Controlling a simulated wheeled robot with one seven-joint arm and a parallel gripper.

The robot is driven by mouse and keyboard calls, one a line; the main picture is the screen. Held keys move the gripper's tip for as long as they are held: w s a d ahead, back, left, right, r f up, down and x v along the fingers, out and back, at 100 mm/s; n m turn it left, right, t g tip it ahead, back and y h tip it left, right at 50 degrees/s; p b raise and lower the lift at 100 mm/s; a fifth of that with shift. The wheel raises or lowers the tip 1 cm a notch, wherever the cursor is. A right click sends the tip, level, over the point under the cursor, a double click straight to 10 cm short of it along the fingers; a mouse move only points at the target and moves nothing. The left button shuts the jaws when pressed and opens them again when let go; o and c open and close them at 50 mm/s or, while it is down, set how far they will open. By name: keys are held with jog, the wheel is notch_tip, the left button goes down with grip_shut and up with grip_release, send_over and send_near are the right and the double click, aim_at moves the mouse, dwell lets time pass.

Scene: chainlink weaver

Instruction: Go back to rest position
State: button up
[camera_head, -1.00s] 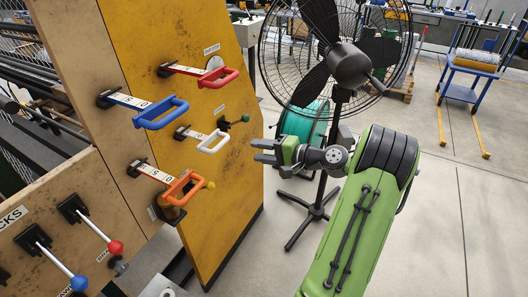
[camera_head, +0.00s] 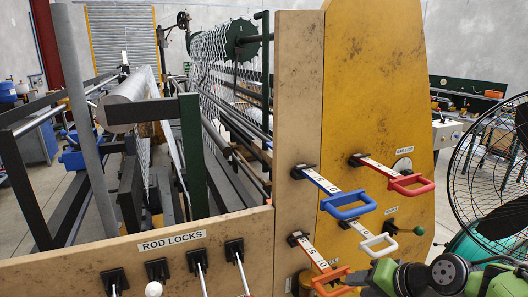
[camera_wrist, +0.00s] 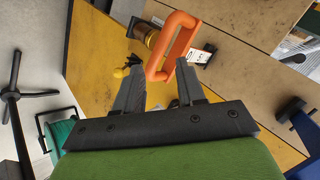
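My green arm shows at the bottom right of the head view, with my gripper (camera_head: 350,280) near the orange handle (camera_head: 330,279); its fingers are mostly cut off or hidden there. In the wrist view my gripper (camera_wrist: 158,85) has its two dark fingers apart with nothing between them. The orange handle (camera_wrist: 170,45) lies just beyond the fingertips; I cannot tell whether it touches them.
A black fan (camera_head: 490,170) stands at the right. Rod lock levers (camera_head: 240,265) line the lower left panel. The chainlink machine (camera_head: 225,70) is behind.

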jog(key=s+a+r+n+g+h, duration=0.2)
jog(key=s+a+n, duration=0.1)
jog(key=s+a, duration=0.45)
jog(key=s+a+n+h, duration=0.1)
jog(key=s+n+h, duration=0.1)
jog(key=s, duration=1.1)
jog(key=shift+s+r+n+h, duration=0.3)
jog(key=shift+s+r+n, duration=0.05)
jog(key=shift+n, duration=0.35)
jog(key=shift+a, duration=0.1)
